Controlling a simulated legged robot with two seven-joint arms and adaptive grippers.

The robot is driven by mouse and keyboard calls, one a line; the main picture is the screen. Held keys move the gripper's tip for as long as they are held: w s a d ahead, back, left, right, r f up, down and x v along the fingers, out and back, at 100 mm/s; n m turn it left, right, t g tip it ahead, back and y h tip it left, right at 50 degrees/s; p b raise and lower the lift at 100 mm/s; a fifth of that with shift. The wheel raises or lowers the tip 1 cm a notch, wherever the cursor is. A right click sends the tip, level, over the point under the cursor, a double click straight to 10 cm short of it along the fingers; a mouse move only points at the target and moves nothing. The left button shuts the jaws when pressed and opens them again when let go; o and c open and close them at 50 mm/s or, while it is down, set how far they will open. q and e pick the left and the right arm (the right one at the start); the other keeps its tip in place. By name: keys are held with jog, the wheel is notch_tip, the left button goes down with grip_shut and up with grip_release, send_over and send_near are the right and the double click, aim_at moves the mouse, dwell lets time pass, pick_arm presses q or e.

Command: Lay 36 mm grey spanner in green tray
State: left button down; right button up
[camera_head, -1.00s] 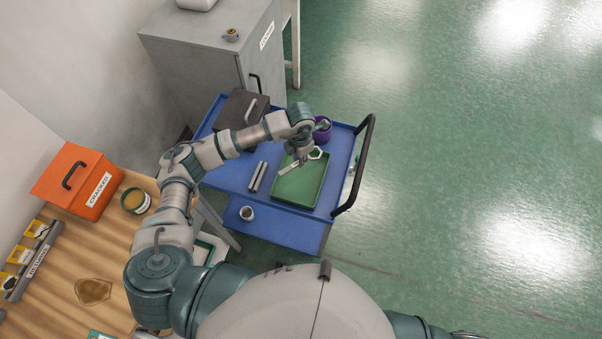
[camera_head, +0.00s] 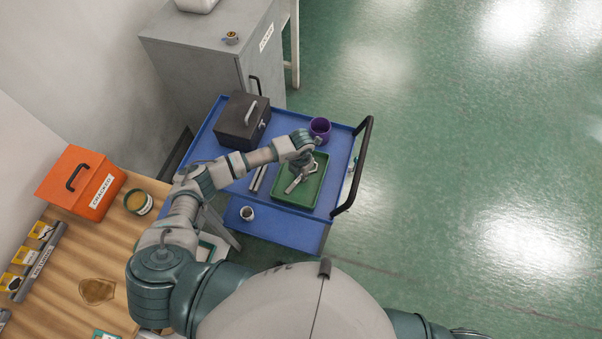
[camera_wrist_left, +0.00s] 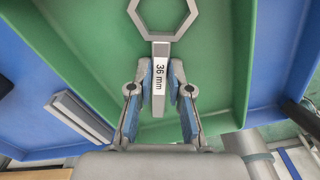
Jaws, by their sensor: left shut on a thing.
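The grey spanner (camera_wrist_left: 162,70) carries a white "36 mm" label and has a hexagonal ring end, seen in the left wrist view. My left gripper (camera_wrist_left: 161,85) is shut on its handle just below the ring. In the head view the left gripper (camera_head: 301,165) is over the green tray (camera_head: 282,195), and the spanner (camera_head: 294,184) shows against the tray floor. The tray's green floor and walls (camera_wrist_left: 262,60) also show behind the spanner in the wrist view. I cannot tell whether the spanner touches the floor. My right gripper is not in view.
The tray stands on a blue trolley (camera_head: 282,227) with a black handle (camera_head: 362,165). A black box (camera_head: 240,122), a purple cup (camera_head: 320,127), grey bars (camera_head: 258,178) and a small metal cup (camera_head: 247,213) are around it. An orange box (camera_head: 82,183) stands on the wooden bench.

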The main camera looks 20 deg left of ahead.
pick_arm(q)
jog(key=c, duration=1.1)
grip_release()
notch_tip(320, 180, up, 12)
jog(key=b, duration=0.1)
